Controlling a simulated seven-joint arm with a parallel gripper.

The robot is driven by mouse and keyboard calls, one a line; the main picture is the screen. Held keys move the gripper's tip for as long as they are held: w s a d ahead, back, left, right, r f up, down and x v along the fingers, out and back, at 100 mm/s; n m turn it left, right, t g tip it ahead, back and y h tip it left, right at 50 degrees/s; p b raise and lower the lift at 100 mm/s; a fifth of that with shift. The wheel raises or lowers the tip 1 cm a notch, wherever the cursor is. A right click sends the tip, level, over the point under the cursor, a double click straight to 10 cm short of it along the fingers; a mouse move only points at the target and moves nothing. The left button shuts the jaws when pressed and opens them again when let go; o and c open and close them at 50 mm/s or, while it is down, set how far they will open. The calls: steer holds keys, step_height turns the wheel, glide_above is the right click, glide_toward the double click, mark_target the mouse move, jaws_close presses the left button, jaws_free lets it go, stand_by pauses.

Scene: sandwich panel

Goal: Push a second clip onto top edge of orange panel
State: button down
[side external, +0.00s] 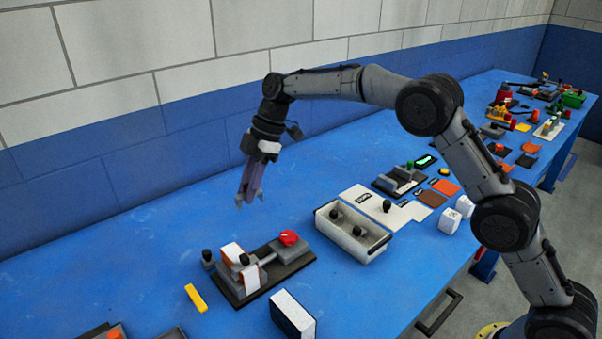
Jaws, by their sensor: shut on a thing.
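My gripper (250,200) hangs in the air, pointing down, behind and above the fixture and left of the bin. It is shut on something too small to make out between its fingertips. An orange-edged white panel (231,254) stands upright in a grey fixture on a dark base (291,267) with a red knob (289,238). A black knob-like piece (244,259) is at the panel, perhaps a clip; I cannot tell if it touches the top edge. Similar black pieces (335,213) lie in a pale open bin (352,248).
Another black piece (387,205) stands on a white sheet (408,213) behind the bin. A yellow bar (195,297) and a white block (293,314) lie in front of the fixture. Several items crowd the far right. The blue table (165,245) is clear left of the fixture.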

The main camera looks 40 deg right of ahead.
steer(key=a+f+n, duration=0.1)
steer(key=a+f, duration=0.2)
steer(key=a, duration=0.3)
glide_above(225, 253)
steer(key=d, duration=0.2)
steer(key=shift+g, duration=0.4)
steer(key=shift+a+f, duration=0.15)
steer(key=shift+f, duration=2.35)
steer(key=shift+f, duration=0.4)
steer(key=shift+f, duration=0.3)
